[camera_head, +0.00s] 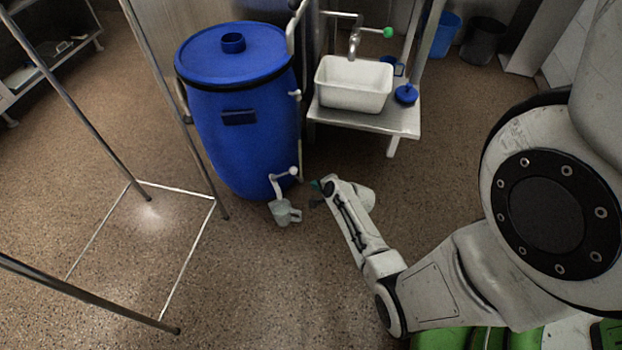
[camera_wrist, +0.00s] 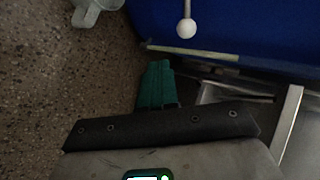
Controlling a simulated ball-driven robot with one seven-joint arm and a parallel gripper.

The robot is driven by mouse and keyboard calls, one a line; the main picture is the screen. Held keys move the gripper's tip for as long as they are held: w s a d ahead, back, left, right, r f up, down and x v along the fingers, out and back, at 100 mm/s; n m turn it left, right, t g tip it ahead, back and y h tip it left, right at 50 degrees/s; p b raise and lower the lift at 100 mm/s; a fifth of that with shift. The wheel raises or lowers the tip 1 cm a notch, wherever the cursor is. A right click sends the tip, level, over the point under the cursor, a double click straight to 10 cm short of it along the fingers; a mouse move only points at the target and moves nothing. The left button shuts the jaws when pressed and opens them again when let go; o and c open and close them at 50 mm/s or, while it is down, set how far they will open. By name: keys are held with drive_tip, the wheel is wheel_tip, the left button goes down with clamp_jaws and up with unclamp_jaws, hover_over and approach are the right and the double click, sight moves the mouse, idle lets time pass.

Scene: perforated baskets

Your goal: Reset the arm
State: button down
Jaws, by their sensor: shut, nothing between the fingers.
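A metal stand (camera_head: 405,122) with a white basin (camera_head: 353,84) and a tap (camera_head: 354,47) is beyond my gripper. A metal frame (camera_head: 170,315) stands at the left. Speckled floor (camera_head: 250,290) is open in front of the barrel.

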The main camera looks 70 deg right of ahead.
drive_tip(key=p+v, duration=0.1)
drive_tip(key=v, duration=0.4)
drive_tip(key=shift+s+d+p, duration=0.1)
drive_tip(key=shift+d+p, duration=0.05)
drive_tip(key=shift+p, duration=0.15)
